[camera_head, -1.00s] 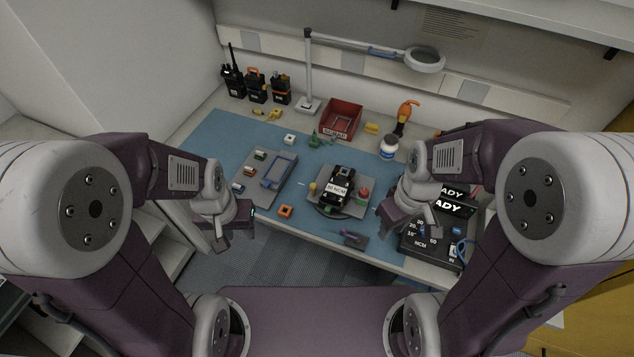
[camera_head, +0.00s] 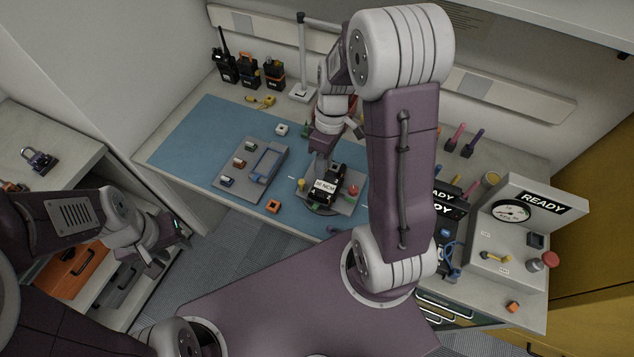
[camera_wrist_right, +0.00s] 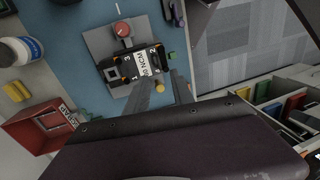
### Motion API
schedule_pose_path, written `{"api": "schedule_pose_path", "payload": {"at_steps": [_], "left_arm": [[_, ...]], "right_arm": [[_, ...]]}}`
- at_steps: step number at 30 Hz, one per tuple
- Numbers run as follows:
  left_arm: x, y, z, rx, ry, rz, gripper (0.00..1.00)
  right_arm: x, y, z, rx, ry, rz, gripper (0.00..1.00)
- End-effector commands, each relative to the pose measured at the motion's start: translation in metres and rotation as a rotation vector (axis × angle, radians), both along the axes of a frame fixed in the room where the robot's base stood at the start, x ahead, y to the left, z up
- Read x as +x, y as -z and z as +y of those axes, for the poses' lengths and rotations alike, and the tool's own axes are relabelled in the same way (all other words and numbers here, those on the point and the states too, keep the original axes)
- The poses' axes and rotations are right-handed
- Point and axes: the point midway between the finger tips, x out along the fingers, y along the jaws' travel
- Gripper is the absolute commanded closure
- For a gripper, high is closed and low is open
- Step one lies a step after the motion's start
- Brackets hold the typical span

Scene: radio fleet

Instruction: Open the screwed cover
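A dark device (camera_head: 337,173) with a white label that seems to read "80 NCM" sits on a grey plate (camera_head: 349,203) on the blue mat. In the right wrist view its black cover (camera_wrist_right: 130,68) carries numbered corners. Whether its screws are in cannot be told. My right gripper (camera_head: 322,158) hangs close over the back left of the device. In the wrist view its two fingers (camera_wrist_right: 168,82) stand apart with nothing between them, beside the label. My left gripper (camera_head: 170,246) is far left, off the bench's front left edge, with its fingers apart and empty.
A grey tray with a blue holder (camera_head: 268,162) lies left of the device, an orange block (camera_head: 273,206) in front. Radios (camera_head: 248,71) stand at the back left. A red bin (camera_wrist_right: 38,126) shows in the wrist view. A gauge stand (camera_head: 512,212) is at right.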

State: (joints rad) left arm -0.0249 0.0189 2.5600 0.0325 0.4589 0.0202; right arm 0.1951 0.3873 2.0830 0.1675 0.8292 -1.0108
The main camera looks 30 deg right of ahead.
Motion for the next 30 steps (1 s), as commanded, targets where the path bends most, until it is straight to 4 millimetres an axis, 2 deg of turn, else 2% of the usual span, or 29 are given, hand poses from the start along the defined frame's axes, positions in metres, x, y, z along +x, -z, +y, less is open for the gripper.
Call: {"api": "schedule_pose_path", "payload": {"at_steps": [6,12,22,23,25,26,30], "left_arm": [[0.000,0.001,0.000,0.000,0.000,0.000,0.64],[0.000,0.001,0.000,0.000,0.000,0.000,0.64],[0.000,0.001,0.000,0.000,0.000,0.000,0.64],[0.000,0.001,0.000,0.000,0.000,0.000,0.64],[0.000,0.001,0.000,0.000,0.000,0.000,0.64],[0.000,0.001,0.000,0.000,0.000,0.000,0.64],[0.000,0.001,0.000,0.000,0.000,0.000,0.64]], "right_arm": [[-0.008,0.045,0.007,0.000,-0.001,0.008,0.71],[-0.010,0.075,0.012,0.000,-0.001,0.004,0.71],[-0.011,0.082,0.012,-0.001,0.000,0.002,0.71],[-0.011,0.082,0.012,-0.001,0.000,0.002,0.77],[-0.011,0.082,0.012,-0.002,0.000,0.001,0.96],[-0.011,0.082,0.012,-0.002,0.000,0.001,1.00],[-0.011,0.082,0.012,-0.002,0.000,0.001,1.00]]}}
